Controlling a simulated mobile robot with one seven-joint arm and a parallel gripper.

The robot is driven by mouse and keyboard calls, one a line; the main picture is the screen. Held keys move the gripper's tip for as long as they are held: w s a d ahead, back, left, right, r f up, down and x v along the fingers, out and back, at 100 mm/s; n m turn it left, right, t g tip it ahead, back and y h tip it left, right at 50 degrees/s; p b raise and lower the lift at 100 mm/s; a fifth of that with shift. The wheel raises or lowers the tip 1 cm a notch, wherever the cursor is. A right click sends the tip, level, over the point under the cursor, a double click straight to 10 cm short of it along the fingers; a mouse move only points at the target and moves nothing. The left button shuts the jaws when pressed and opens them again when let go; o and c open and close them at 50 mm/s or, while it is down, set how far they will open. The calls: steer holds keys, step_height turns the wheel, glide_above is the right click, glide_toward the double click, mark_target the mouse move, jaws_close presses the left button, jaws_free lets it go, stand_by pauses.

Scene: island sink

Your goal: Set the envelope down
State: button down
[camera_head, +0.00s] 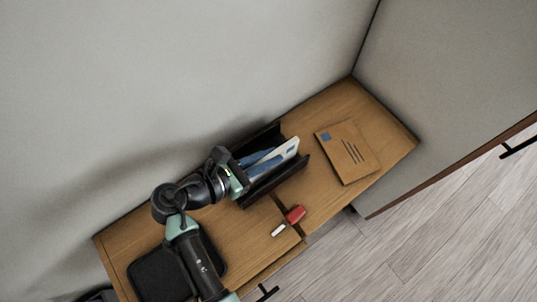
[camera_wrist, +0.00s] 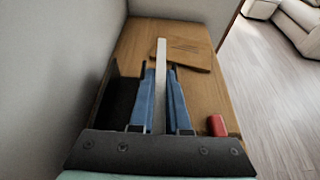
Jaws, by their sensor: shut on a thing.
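A white envelope (camera_head: 291,147) stands on edge between the two blue fingers of my gripper (camera_head: 268,161), which is shut on it. In the wrist view the envelope (camera_wrist: 161,60) shows as a thin pale edge between the fingers. A black open-topped holder (camera_head: 262,194) sits on the wooden top, and the envelope and fingers are over or inside it. I cannot tell whether the envelope touches its bottom. A brown envelope (camera_head: 347,157) with a blue stamp and dark lines lies flat on the wood to the right of the holder.
The wooden top (camera_head: 390,139) meets the wall at the back. A red object (camera_head: 295,214) and a small white piece (camera_head: 278,230) lie near its front edge. A dark square pad (camera_head: 152,273) lies at the left. Bare wood surrounds the brown envelope.

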steer(key=shift+f, duration=0.1)
steer(key=c, duration=0.9)
jaws_free()
steer(key=shift+s+a+r, duration=0.2)
steer(key=shift+a+r, duration=0.1)
steer(key=v, duration=1.1)
steer(key=shift+s, duration=0.2)
